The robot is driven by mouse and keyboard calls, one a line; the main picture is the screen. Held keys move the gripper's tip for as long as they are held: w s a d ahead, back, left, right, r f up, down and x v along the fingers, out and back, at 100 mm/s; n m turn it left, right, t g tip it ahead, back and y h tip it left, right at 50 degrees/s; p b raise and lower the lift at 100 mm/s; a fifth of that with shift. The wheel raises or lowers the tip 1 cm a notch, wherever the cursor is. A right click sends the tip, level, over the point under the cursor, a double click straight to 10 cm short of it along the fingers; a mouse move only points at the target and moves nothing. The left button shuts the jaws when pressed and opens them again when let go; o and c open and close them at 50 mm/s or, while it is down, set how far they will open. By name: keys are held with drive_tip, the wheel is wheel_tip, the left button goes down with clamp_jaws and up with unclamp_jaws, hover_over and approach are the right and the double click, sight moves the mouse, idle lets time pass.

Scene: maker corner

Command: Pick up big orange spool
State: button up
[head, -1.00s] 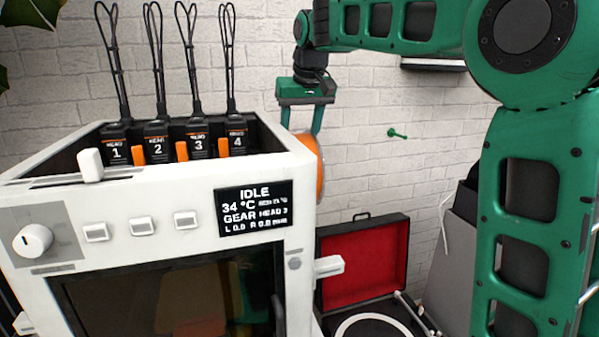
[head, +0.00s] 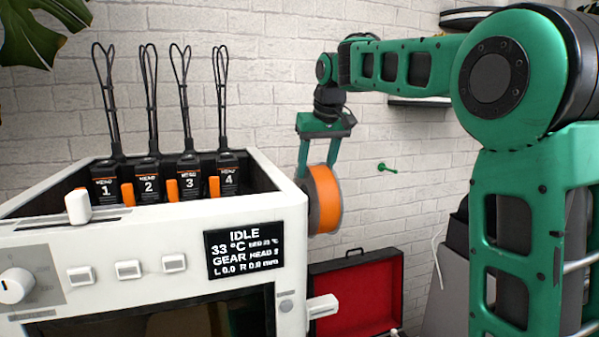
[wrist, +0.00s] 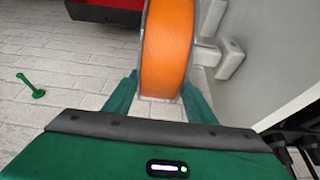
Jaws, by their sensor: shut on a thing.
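The big orange spool (head: 325,200) is upright beside the right side of the white printer, with a grey rim on its edge. In the wrist view the spool (wrist: 167,45) sits between the two green fingers. My gripper (head: 319,170) hangs from above and is shut on the spool.
The white printer (head: 150,248) with several numbered heads (head: 148,185) fills the left. An open black case with red lining (head: 355,298) lies below right. A green peg (head: 386,168) is on the brick wall. A latch (head: 322,306) juts from the printer's side.

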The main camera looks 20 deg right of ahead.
drive_tip(key=d, duration=1.1)
drive_tip(key=shift+w, duration=0.4)
drive_tip(key=shift+r, duration=0.1)
drive_tip(key=shift+s, duration=0.1)
idle(0.4)
